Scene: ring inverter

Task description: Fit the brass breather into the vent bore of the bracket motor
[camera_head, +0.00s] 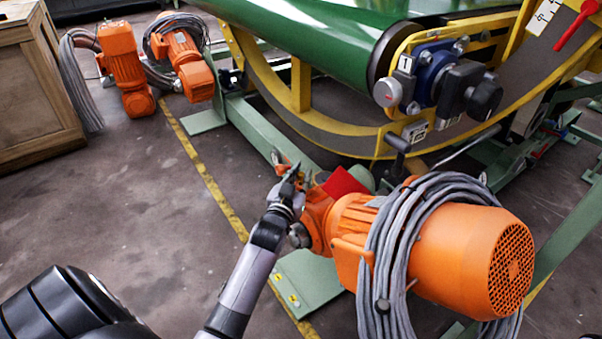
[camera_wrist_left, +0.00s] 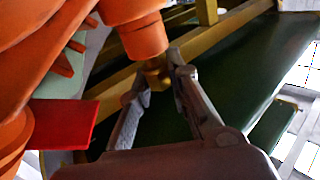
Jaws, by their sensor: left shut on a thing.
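The large orange motor (camera_head: 445,250) with a coil of grey cable around it fills the lower right of the head view. I take it to be the bracket motor. My left gripper (camera_head: 288,172) is at its left end, beside the orange gear housing. In the left wrist view my left gripper (camera_wrist_left: 163,86) is shut on the small brass breather (camera_wrist_left: 155,74). The breather's upper end meets the lower end of an orange cylindrical part (camera_wrist_left: 143,38). I cannot tell whether it sits inside a bore, and the bore is hidden. My right gripper is not in view.
A red plate (camera_head: 343,184) sticks out close to my left gripper. The green drum (camera_head: 315,30) and yellow curved ring frame (camera_head: 300,85) stand behind. Two orange motors (camera_head: 123,65) and a wooden crate (camera_head: 35,90) are at the back left. The floor at left is clear.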

